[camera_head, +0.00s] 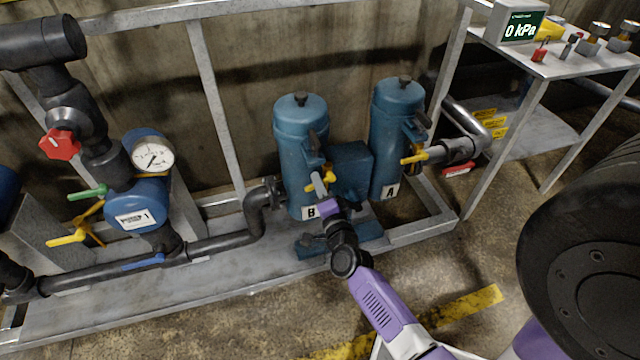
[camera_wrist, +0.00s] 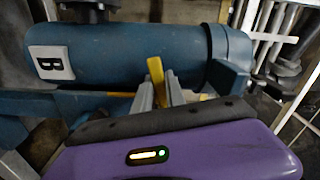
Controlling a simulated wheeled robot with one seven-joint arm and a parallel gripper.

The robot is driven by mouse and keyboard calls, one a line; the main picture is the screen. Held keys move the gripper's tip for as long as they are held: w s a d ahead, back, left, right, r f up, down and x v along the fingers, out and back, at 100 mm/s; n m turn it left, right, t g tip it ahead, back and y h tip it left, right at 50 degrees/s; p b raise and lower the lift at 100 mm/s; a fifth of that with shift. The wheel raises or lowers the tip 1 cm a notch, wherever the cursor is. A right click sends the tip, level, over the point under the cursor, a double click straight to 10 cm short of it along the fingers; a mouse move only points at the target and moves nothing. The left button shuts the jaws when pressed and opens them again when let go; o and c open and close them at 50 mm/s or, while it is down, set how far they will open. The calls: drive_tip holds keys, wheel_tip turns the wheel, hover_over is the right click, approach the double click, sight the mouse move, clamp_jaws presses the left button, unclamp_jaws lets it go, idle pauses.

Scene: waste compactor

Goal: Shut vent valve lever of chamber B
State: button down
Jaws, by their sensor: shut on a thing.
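Chamber B (camera_head: 300,150) is a blue upright cylinder with a white "B" label, left of the matching chamber A (camera_head: 392,150). Chamber B fills the upper part of the wrist view (camera_wrist: 130,52), lying sideways there. My gripper (camera_head: 322,180) is at the front of chamber B, beside its body. In the wrist view my gripper (camera_wrist: 163,92) is shut on the yellow vent valve lever (camera_wrist: 156,69), whose end sticks out past the fingers. In the head view a bit of yellow lever (camera_head: 329,176) shows beside the fingers. The valve body is mostly hidden.
Chamber A has its own yellow lever (camera_head: 414,159) to the right. A pressure gauge (camera_head: 153,155) with a red knob (camera_head: 60,144) and pipes stands left. A grey frame surrounds the chambers. A table with a "0 kPa" display (camera_head: 521,27) stands at upper right.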

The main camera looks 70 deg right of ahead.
drive_tip(key=shift+r+m, duration=0.25)
drive_tip(key=shift+m, duration=0.5)
drive_tip(key=shift+r+m, duration=0.25)
drive_tip(key=shift+m, duration=0.5)
drive_tip(key=c, duration=1.4)
unclamp_jaws()
drive_tip(key=shift+v, duration=3.95)
